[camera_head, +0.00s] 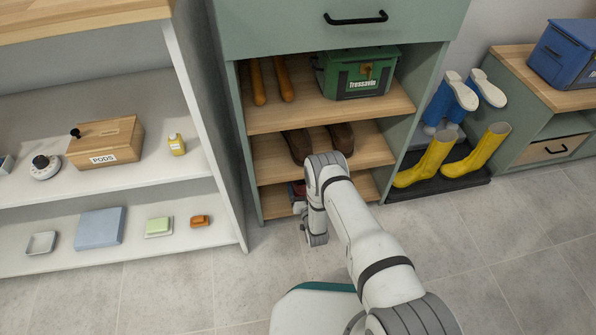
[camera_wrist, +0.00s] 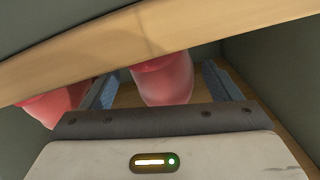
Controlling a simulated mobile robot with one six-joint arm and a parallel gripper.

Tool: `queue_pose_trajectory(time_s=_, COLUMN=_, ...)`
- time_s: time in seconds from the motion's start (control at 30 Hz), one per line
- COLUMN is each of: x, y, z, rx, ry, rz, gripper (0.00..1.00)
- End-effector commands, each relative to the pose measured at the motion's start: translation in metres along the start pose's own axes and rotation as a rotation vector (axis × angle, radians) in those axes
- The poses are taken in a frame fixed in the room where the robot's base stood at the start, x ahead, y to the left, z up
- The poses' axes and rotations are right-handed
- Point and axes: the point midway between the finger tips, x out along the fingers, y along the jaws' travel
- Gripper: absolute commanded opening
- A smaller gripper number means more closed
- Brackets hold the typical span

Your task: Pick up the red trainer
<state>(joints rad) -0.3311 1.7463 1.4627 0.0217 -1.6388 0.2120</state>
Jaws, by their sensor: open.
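In the wrist view a red trainer (camera_wrist: 165,82) shows partly under a wooden shelf board, between the two blue fingers of my gripper (camera_wrist: 160,76). My gripper is open, and a gap shows on either side of this trainer. A second red trainer (camera_wrist: 52,105) lies to the left, outside the left finger. The board hides the upper parts of both. In the head view only a bit of red (camera_head: 297,187) shows on the bottom shelf, beside my arm; my arm hides the rest there.
The wooden board (camera_wrist: 150,45) crosses close above my fingers. Brown shoes (camera_head: 342,138) stand on the shelf above. The cabinet side (camera_wrist: 270,55) is close on the right. Yellow boots (camera_head: 430,160) stand on a dark tray right of the cabinet. The tiled floor in front is clear.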

Motion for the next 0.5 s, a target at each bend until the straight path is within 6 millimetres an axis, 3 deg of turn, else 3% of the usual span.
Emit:
queue_pose_trajectory(time_s=0.2, x=0.03, y=-0.002, z=0.001, rx=0.0, ry=0.003, rz=0.0, gripper=0.84)
queue_pose_trajectory(time_s=0.5, x=0.034, y=-0.002, z=-0.001, rx=0.0, ry=-0.001, rz=0.001, gripper=0.84)
